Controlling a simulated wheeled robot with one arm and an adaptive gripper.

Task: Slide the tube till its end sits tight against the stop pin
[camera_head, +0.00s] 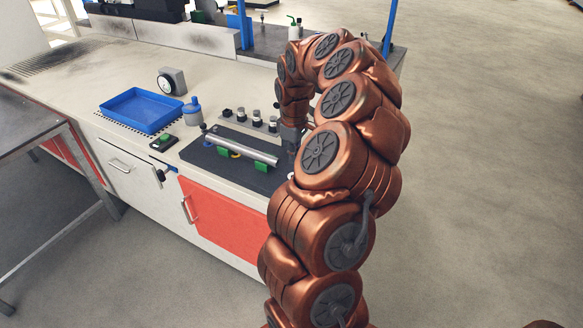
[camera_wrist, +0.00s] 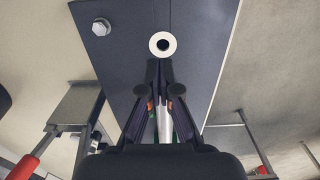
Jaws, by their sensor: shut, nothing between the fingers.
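The silver tube (camera_head: 243,147) lies across two green supports (camera_head: 265,163) on a dark mat (camera_head: 205,157) in the head view. My gripper (camera_head: 291,150) is low beside the tube's right end, partly hidden by my arm. In the wrist view my gripper (camera_wrist: 158,82) is shut and empty, its fingertips together above the dark mat. A strip of the bright tube (camera_wrist: 165,125) shows between the fingers. A pale ring with a dark hole (camera_wrist: 162,44) sits just beyond the fingertips. I cannot tell which part is the stop pin; a small dark post (camera_head: 203,127) stands by the tube's left end.
A blue tray (camera_head: 141,110), a blue-topped jar (camera_head: 192,112) and a green button box (camera_head: 163,142) are left of the mat. Several dark-topped posts (camera_head: 257,116) stand behind the tube. A hex bolt head (camera_wrist: 101,27) is on the mat in the wrist view.

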